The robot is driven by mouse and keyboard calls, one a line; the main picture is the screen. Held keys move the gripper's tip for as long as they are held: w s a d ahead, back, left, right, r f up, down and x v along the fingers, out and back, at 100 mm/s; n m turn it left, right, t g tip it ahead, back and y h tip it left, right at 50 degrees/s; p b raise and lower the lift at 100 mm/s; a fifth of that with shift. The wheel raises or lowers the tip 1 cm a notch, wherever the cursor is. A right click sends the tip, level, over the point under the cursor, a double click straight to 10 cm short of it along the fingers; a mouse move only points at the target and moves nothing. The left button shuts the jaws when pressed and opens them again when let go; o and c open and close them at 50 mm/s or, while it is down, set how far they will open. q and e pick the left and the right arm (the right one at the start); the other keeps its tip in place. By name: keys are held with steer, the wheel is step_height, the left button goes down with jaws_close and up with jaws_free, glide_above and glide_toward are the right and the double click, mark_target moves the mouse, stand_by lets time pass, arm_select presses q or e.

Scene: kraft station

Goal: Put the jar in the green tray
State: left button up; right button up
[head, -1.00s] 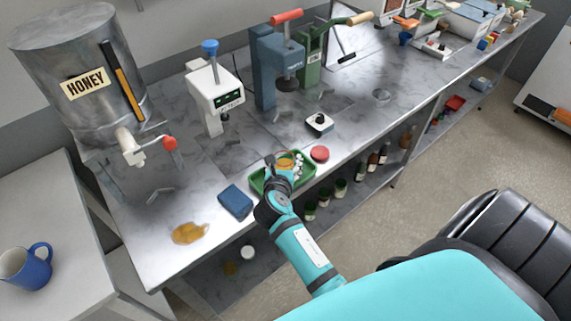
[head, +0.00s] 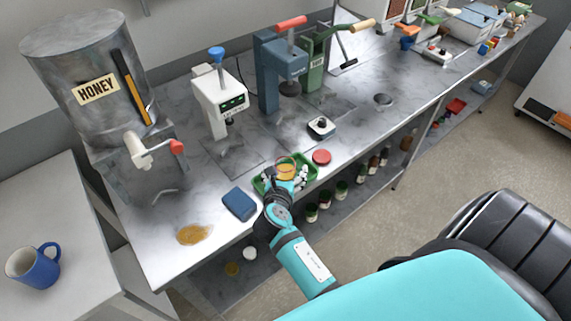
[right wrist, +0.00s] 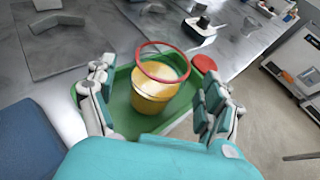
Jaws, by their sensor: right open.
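The jar (right wrist: 152,95), filled with yellow-orange honey and with a red ring at its top, appears to stand upright inside the green tray (right wrist: 118,106). In the head view the jar (head: 285,171) also shows within the green tray (head: 312,172) at the bench's front edge. My right gripper (right wrist: 158,88) is open, with one finger on each side of the jar and visible gaps between. In the head view the right gripper (head: 287,181) covers the front of the tray. My left gripper is not in view.
A honey spill (head: 194,235) is on the bench near the honey tank (head: 95,115). Presses stand further back.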

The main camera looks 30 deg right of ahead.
steer(key=p+v, duration=0.3)
steer(key=v, duration=0.6)
steer(key=shift+p, duration=0.4)
